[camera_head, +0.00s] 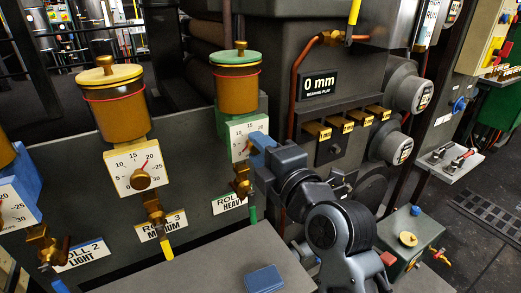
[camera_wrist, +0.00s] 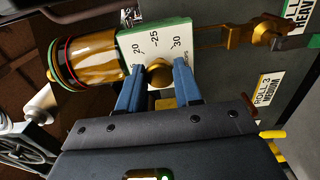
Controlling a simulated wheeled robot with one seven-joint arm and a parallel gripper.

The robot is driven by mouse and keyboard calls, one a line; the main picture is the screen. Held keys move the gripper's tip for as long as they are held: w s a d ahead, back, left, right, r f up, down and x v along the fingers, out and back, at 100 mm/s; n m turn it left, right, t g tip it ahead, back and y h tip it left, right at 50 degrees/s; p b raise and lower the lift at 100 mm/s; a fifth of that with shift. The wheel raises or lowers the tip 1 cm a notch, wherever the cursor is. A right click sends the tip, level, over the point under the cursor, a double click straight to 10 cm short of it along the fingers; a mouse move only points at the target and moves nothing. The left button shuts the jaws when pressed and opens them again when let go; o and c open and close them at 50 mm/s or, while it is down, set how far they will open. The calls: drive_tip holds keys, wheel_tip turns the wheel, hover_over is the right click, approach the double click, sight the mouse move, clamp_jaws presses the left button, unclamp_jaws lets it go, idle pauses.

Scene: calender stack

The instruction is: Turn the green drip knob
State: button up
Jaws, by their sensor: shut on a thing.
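The green drip oiler (camera_head: 237,88) has an amber cup with a green lid and a green-edged white dial plate (camera_head: 240,133). The brass drip knob (camera_wrist: 159,73) sits on this dial in the wrist view, under the numbers 20, 25 and 30. My gripper (camera_wrist: 158,82) is shut on the knob, with one blue finger on each side. In the head view my gripper (camera_head: 262,146) comes from the right and hides the knob. The pointer on the dial cannot be made out.
A yellow-lidded oiler (camera_head: 107,98) with its own dial (camera_head: 138,171) stands to the left, and a blue one (camera_head: 14,203) is partly in view. Brass levers (camera_head: 347,126) sit right of my gripper. A grey surface (camera_head: 215,262) with a blue block (camera_head: 264,280) lies in front.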

drive_tip(key=shift+c, duration=0.8)
drive_tip(key=shift+f+m, duration=0.1)
drive_tip(key=shift+m, duration=0.2)
drive_tip(key=shift+m+p, duration=5.45)
drive_tip(key=shift+m, duration=12.15)
